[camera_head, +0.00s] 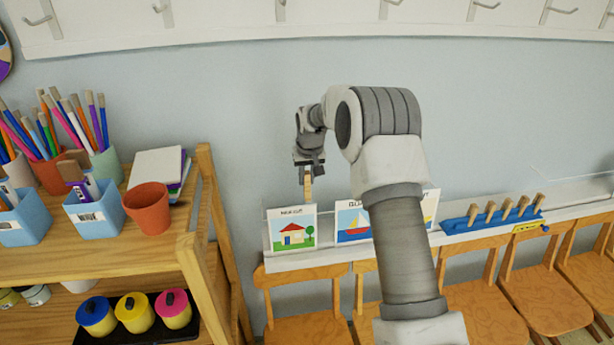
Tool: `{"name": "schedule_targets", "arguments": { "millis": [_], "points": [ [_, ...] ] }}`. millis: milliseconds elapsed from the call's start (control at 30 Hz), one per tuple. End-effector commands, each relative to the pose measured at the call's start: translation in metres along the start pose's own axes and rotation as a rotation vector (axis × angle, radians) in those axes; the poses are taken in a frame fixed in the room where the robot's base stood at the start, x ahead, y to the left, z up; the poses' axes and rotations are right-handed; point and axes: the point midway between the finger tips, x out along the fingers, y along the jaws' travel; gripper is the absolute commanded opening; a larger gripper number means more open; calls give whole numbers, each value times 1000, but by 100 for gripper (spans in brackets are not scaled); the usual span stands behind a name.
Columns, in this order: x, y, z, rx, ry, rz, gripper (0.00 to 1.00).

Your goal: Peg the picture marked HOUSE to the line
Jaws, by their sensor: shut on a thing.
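The picture with a red-roofed house and a tree (292,236) stands upright on the white ledge at the left end; its label is too small to read surely. My gripper (308,172) points down above this picture and is shut on a wooden peg (308,188). A sailboat picture (352,222) stands to the right, partly hidden by my arm. Several more wooden pegs (507,209) stand in a blue holder (460,224). A thin pale line (570,178) shows faintly at right.
A wooden shelf unit (185,262) with pencil cups, blue boxes and a terracotta pot (147,207) stands close at left. Wooden chairs (520,298) line the wall below the white ledge (575,208). Hooks on a white rail (250,30) run above. The wall between is clear.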

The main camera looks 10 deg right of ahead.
Motion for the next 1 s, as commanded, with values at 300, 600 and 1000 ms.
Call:
{"name": "schedule_targets", "arguments": {
  "millis": [300,600,1000],
  "points": [
    [17,0,4,0,-1,0,0],
    [31,0,11,1,-1,0,0],
    [49,0,20,0,0,0,0]
  ]
}}
